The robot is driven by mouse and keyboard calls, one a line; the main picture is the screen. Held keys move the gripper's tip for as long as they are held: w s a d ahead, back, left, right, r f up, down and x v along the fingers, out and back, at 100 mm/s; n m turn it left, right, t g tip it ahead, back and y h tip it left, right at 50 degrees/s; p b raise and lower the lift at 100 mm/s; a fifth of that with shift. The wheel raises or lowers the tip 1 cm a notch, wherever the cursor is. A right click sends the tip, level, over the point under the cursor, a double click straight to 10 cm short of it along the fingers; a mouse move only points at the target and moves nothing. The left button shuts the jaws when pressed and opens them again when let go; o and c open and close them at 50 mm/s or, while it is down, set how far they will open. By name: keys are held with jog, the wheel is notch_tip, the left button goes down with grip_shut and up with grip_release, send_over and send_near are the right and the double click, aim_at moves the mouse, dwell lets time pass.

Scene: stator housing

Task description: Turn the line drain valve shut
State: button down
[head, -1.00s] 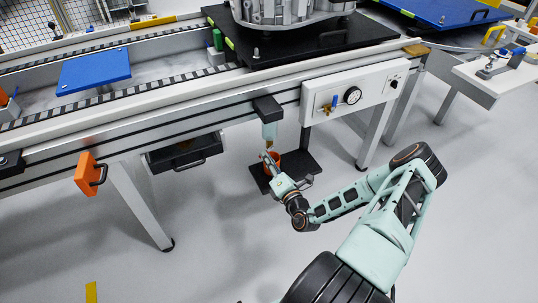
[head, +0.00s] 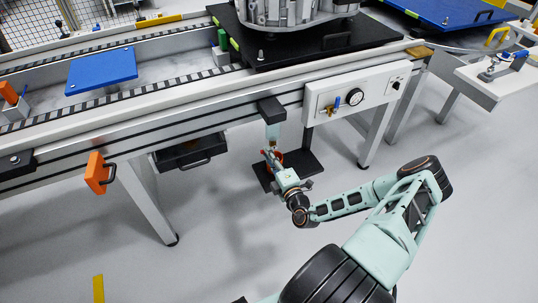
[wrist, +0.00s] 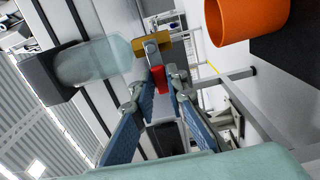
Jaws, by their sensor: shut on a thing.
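The drain valve is a brass body (wrist: 152,47) with a short red handle (wrist: 158,79), under a clear bowl (wrist: 92,62) hanging from a black block (head: 270,110) on the conveyor's front rail. The clear bowl also shows in the head view (head: 272,133). My gripper (wrist: 163,77) is shut on the red handle, one fingertip on each side of it. In the head view my gripper (head: 271,157) is just below the bowl; the valve is too small there to tell its handle's angle. The fingertips hide part of the handle.
An orange cup (wrist: 248,18) stands close by on a black floor plate (head: 307,166), mostly hidden by my gripper in the head view. A white panel (head: 375,90) with a gauge and a black drawer (head: 190,152) flank the valve. Open floor lies in front.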

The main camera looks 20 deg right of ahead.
jog(key=shift+a, duration=0.1)
jog(key=c, duration=1.9)
grip_release()
jog(key=shift+c, duration=0.2)
jog(key=shift+s, duration=0.1)
jog(key=s, duration=0.7)
jog(key=shift+s+d, duration=0.15)
jog(key=shift+d, duration=0.05)
jog(key=shift+a, duration=0.1)
